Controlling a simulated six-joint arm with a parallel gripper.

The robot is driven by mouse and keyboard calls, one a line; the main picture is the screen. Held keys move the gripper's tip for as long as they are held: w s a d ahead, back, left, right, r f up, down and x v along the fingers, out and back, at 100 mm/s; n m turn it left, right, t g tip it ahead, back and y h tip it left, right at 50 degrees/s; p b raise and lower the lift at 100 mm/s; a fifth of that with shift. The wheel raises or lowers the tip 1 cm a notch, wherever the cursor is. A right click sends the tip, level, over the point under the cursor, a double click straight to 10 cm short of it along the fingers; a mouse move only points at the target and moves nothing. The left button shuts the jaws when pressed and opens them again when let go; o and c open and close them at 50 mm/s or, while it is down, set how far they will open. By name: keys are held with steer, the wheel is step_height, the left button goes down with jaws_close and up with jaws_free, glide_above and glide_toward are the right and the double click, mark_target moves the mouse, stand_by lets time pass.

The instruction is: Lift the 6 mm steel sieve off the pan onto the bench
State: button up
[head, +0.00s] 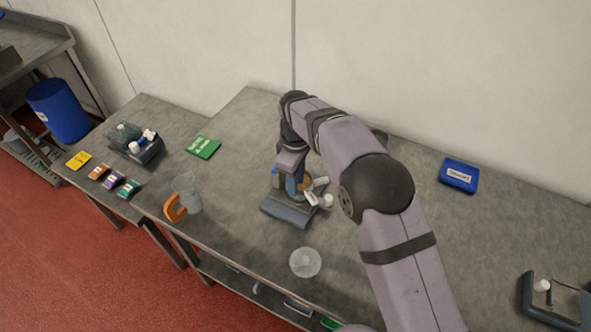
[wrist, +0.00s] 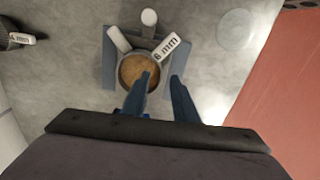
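The round sieve stack stands on a blue-grey base (head: 285,211), with brown material showing inside its ring (wrist: 139,70) in the wrist view. A white tag marked 6 mm (wrist: 173,47) sticks out at the upper right of the ring. A second white tag (wrist: 118,39) sticks out at the upper left, its text not readable.
A white knob (wrist: 149,17) stands beside the stack. A clear round dish (head: 305,262) lies in front. A blue box (head: 459,175) is right. Bare bench lies between them.

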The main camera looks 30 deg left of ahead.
steer(key=shift+f+p, duration=0.35)
steer(key=shift+f, duration=0.95)
jaws_close()
steer(key=shift+r+p, duration=0.8)
steer(key=shift+r, duration=0.3)
steer(key=shift+r+p, duration=1.25)
steer(key=shift+r, duration=0.45)
